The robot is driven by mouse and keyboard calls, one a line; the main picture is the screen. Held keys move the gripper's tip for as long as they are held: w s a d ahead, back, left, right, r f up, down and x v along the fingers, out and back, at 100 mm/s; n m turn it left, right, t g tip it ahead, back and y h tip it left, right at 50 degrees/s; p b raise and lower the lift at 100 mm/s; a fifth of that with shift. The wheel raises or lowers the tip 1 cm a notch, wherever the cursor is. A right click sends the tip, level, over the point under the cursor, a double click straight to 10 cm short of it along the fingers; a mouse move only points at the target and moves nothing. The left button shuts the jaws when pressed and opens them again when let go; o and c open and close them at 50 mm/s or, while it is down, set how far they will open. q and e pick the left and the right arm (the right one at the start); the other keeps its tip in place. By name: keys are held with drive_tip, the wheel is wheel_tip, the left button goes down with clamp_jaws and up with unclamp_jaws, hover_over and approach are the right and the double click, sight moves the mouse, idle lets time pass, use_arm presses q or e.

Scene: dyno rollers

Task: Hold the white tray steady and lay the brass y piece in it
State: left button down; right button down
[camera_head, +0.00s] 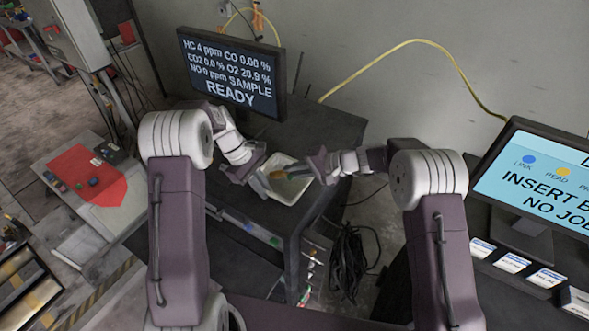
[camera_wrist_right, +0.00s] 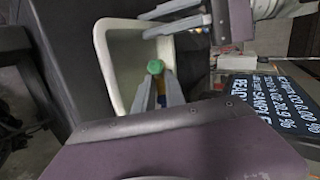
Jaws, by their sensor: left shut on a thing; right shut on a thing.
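The white tray (camera_head: 289,192) sits on the dark cabinet below the monitor; it also shows in the right wrist view (camera_wrist_right: 124,62). My left gripper (camera_head: 263,181) is shut on the tray's near-left rim in the head view. Its fingers (camera_wrist_right: 152,24) cross the rim at the top of the right wrist view. My right gripper (camera_head: 286,173) reaches in from the right, over the tray. It is shut on the brass y piece (camera_head: 277,175), whose brass part (camera_wrist_right: 161,88) and green end show between the fingers. The fingers hide part of the piece. I cannot tell whether it touches the tray floor.
A monitor (camera_head: 231,72) reading READY stands behind the tray. Black cables (camera_head: 349,262) hang beside the cabinet. A second screen (camera_head: 540,190) stands at the right, above several small labelled boxes. A table with a red patch (camera_head: 88,172) is at the left.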

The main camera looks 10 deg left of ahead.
drive_tip(key=shift+f, duration=0.1)
drive_tip(key=c, duration=1.3)
unclamp_jaws()
drive_tip(key=shift+d, duration=0.1)
drive_tip(key=v, duration=1.1)
drive_tip(key=shift+s+d+r, duration=0.1)
drive_tip(key=shift+d+r, duration=0.15)
drive_tip(key=shift+d, duration=0.05)
use_arm(q)
drive_tip(key=c, duration=1.4)
unclamp_jaws()
